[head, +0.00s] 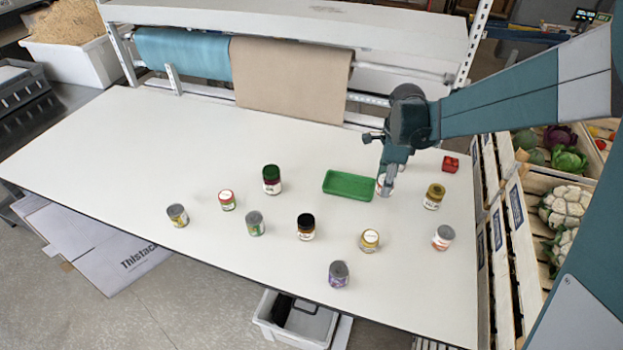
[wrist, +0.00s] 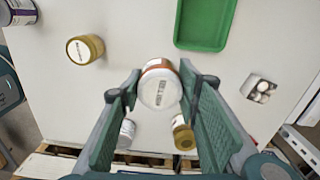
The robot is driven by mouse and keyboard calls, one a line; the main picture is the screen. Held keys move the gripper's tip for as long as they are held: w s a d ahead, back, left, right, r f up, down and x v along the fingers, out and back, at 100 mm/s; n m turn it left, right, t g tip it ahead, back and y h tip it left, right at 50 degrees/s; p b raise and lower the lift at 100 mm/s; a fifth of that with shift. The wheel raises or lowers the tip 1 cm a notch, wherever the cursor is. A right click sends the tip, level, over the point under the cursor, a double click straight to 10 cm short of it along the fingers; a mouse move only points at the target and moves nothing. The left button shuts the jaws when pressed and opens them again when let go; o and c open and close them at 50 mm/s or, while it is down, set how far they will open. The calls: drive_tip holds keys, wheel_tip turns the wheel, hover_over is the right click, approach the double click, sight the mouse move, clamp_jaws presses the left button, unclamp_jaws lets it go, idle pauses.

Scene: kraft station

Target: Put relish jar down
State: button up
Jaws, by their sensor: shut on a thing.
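My gripper (head: 385,187) is low over the right part of the white table, just right of the green tray. In the wrist view, its two fingers stand on either side of a jar (wrist: 160,86) with a pale lid and a reddish-brown band, shut on it. I take this to be the relish jar; its lid print is too small to read. In the head view the fingers hide most of it. I cannot tell whether its base touches the table.
The green tray (head: 348,196) is empty. A gold-lidded jar (head: 434,197) stands right of my gripper, and a small red box (head: 450,164) behind it. Several jars and cans, including a black-lidded jar (head: 306,227), stand in front. The table's left side is clear. Vegetable crates (head: 517,210) border its right edge.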

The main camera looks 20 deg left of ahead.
drive_tip(key=w+a, duration=0.3)
drive_tip(key=a, duration=1.2)
drive_tip(key=w+a, duration=0.4)
drive_tip(key=a, duration=1.1)
drive_tip(key=shift+a+n, duration=0.3)
drive_tip(key=shift+n, duration=0.1)
drive_tip(key=shift+f, duration=3.15)
drive_tip(key=shift+f, duration=0.1)
drive_tip(key=shift+f, duration=1.75)
drive_tip(key=shift+f, duration=0.15)
